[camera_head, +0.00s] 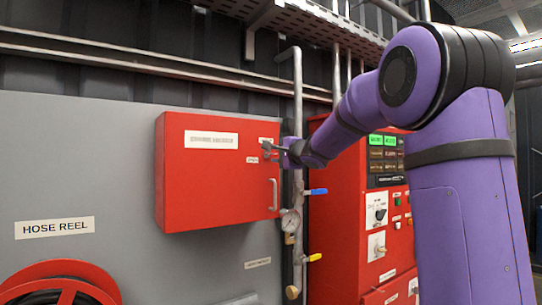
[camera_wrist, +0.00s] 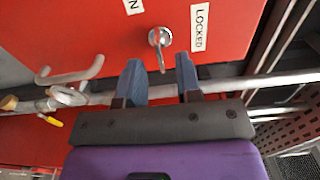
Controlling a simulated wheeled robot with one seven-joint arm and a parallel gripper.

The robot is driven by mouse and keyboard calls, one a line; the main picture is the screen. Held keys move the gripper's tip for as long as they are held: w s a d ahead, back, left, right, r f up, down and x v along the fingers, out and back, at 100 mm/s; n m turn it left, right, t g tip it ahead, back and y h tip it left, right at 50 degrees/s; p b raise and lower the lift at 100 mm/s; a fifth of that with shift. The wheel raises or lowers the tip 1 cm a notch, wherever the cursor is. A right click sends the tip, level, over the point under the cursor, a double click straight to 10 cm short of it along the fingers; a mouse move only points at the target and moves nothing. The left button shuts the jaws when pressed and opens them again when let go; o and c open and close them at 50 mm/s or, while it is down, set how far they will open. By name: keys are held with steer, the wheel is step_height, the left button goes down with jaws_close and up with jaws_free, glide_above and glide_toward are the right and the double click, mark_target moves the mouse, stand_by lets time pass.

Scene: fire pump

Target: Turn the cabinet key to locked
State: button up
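The red cabinet (camera_head: 205,185) hangs on the grey panel, with its door closed. In the wrist view, a silver key (camera_wrist: 160,40) sits in its round lock on the red door, and its narrow end points down between my finger tips. The LOCKED label (camera_wrist: 201,27) is to the right of the key. A second label (camera_wrist: 133,6), cut off and showing only an N, is at upper left. My gripper (camera_wrist: 159,62) is open, one finger on each side of the key's end, with gaps visible. In the head view my gripper (camera_head: 268,151) is at the door's upper right, hiding the key.
The cabinet's handle (camera_head: 274,195) is below my gripper. A vertical pipe with a gauge (camera_head: 290,222) and blue (camera_head: 317,191) and yellow valve levers runs just right of the cabinet. A red control panel (camera_head: 385,215) stands further right. A hose reel (camera_head: 60,285) is at lower left.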

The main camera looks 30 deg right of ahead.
steer(key=shift+w, duration=2.1)
steer(key=shift+a, duration=0.1)
jaws_close()
